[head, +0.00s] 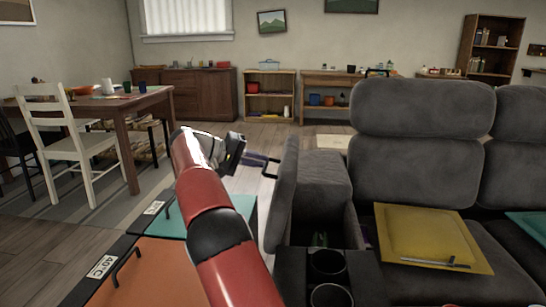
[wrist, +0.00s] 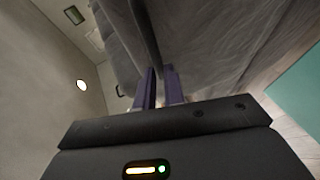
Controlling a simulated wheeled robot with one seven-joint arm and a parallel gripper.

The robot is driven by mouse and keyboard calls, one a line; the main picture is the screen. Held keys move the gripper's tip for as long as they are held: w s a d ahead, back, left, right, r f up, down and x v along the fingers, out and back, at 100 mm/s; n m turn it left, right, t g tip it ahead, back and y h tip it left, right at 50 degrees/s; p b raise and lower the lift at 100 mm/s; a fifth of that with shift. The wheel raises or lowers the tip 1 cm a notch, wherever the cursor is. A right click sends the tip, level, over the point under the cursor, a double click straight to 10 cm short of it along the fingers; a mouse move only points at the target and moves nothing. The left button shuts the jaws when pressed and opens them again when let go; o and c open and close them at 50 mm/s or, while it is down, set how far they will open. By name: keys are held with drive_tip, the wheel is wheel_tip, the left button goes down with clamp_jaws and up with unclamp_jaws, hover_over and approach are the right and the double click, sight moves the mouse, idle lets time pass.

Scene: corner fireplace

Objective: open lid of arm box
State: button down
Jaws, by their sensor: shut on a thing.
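The arm box (head: 350,235) is the grey sofa armrest in the head view, with cup holders at its front. Its lid (head: 284,195) stands raised, nearly upright, along the box's left side, and the inside of the box shows. A dark handle (head: 271,167) is on the lid's outer, left face. My gripper (head: 256,160) is left of the lid, with its purple fingers at the handle. In the wrist view, my gripper (wrist: 159,85) is shut on the dark handle bar (wrist: 146,35), with grey fabric behind it. The exact contact is partly hidden.
Teal (head: 225,215) and orange (head: 165,270) insulated boxes stand left of the arm box, under my arm. A dining table (head: 125,105) and white chair (head: 75,150) stand at left. Floor beyond my gripper is open.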

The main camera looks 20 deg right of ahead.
drive_tip(key=shift+w+a+f+n+g+h+p, duration=0.15)
drive_tip(key=shift+w+a+f+h, duration=0.2)
drive_tip(key=shift+a, duration=0.3)
drive_tip(key=shift+w+a+f+n+g+h+p, duration=0.15)
drive_tip(key=shift+w+a+f+g+h, duration=0.1)
drive_tip(key=shift+w+a+h, duration=0.3)
drive_tip(key=shift+w+a+f+g+h+p, duration=0.1)
drive_tip(key=shift+w+a+f+h+p, duration=0.15)
drive_tip(key=shift+a, duration=0.45)
drive_tip(key=shift+f, duration=0.1)
drive_tip(key=c, duration=1.5)
unclamp_jaws()
